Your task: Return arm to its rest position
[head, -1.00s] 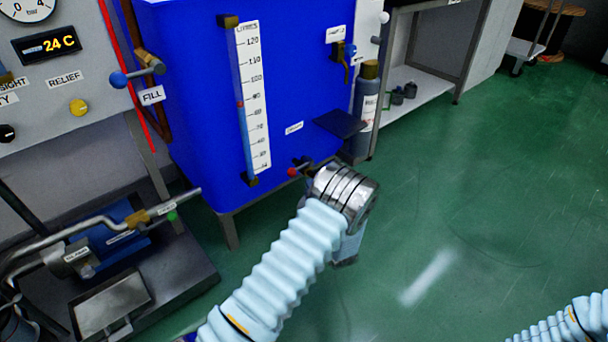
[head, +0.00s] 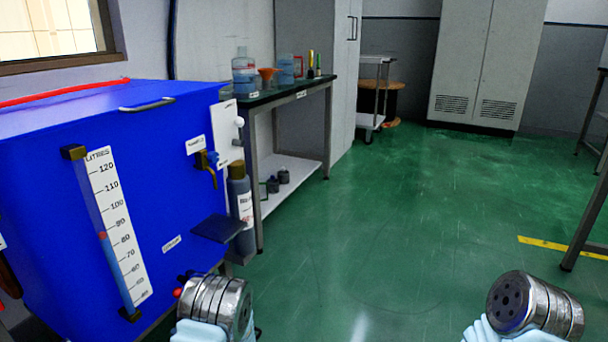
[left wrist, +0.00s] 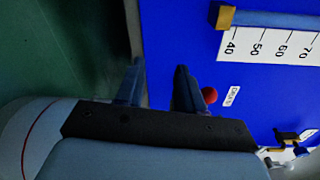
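My left arm shows at the bottom of the head view, ending in a silver ringed joint in front of the blue tank (head: 60,190). In the left wrist view my left gripper (left wrist: 158,88) has its two dark fingers apart with nothing between them. A red knob (left wrist: 209,95) on the tank is just beside the right-hand finger. I cannot tell if they touch. My right arm's silver joint (head: 535,305) shows at the lower right of the head view. No right gripper fingers are visible.
The tank carries a litre scale (head: 118,225), a blue-handled tap (head: 208,165) and a dark shelf (head: 218,228). Beside it stand a grey bottle (head: 240,210) and a bench (head: 310,88) with bottles. Green floor (head: 400,220) is open ahead and right. A table leg (head: 588,225) stands at far right.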

